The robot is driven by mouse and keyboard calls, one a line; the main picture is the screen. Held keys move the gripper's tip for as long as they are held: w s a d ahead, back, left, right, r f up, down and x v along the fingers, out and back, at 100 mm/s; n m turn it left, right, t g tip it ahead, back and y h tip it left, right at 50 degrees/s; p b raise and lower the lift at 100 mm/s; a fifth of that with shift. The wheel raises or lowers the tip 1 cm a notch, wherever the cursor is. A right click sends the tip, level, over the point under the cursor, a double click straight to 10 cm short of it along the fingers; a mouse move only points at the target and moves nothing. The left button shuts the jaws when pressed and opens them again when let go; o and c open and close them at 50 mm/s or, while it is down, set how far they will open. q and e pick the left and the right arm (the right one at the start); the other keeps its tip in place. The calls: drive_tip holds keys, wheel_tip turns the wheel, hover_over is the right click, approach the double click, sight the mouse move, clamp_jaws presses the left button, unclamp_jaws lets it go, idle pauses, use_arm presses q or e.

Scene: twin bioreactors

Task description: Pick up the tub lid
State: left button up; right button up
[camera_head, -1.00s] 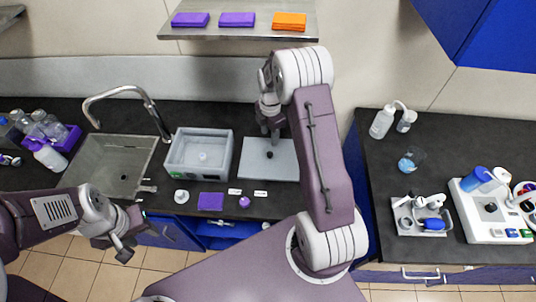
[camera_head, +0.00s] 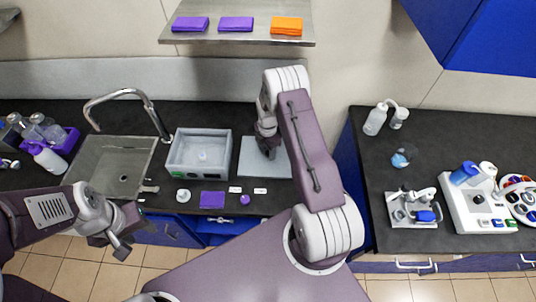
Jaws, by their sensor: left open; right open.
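The tub lid (camera_head: 252,168) looks to be the flat grey panel lying on the dark counter, just right of the grey tub (camera_head: 182,168). The tub is open at the top, with a small pale round thing inside. My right gripper (camera_head: 271,154) points down over the far right part of the lid and hides some of it. Whether its fingers touch the lid I cannot tell; nothing shows held in it. My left gripper (camera_head: 123,248) is open and empty, low in front of the counter's front edge, far from the lid.
A sink (camera_head: 105,165) with a tall faucet (camera_head: 122,93) lies left of the tub. A purple cloth (camera_head: 212,199), a white round piece (camera_head: 183,195) and a purple knob (camera_head: 244,199) sit at the front edge. A shelf (camera_head: 240,38) hangs above. The right counter carries lab equipment.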

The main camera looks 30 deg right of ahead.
clamp_jaws()
